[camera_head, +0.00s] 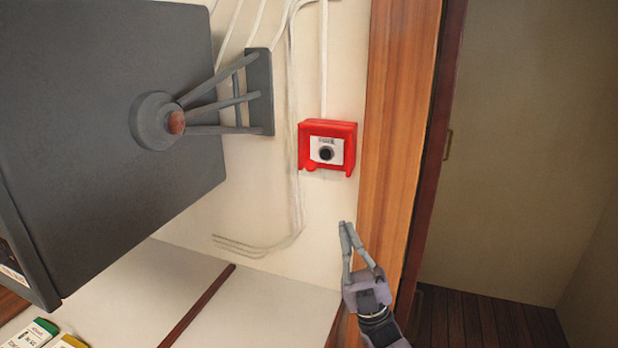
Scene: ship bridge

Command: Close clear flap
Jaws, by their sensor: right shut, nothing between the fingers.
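A red call-point box (313,126) is fixed to the cream wall, left of the wooden door frame. Its front shows a white plate (325,142) with a round black button in it. I cannot clearly make out the clear flap or tell its angle. My right gripper (345,224) is below the box and slightly to its right, with its fingers pointing up. Its two fingers are together, with nothing between them, and it appears apart from the box. My left gripper is not in view.
A large dark monitor (90,120) on a wall bracket (260,92) fills the left. Cables run along the wall beside the box. A wooden door frame (395,130) stands right of it. A pale counter (255,310) lies below, with small labelled items at lower left.

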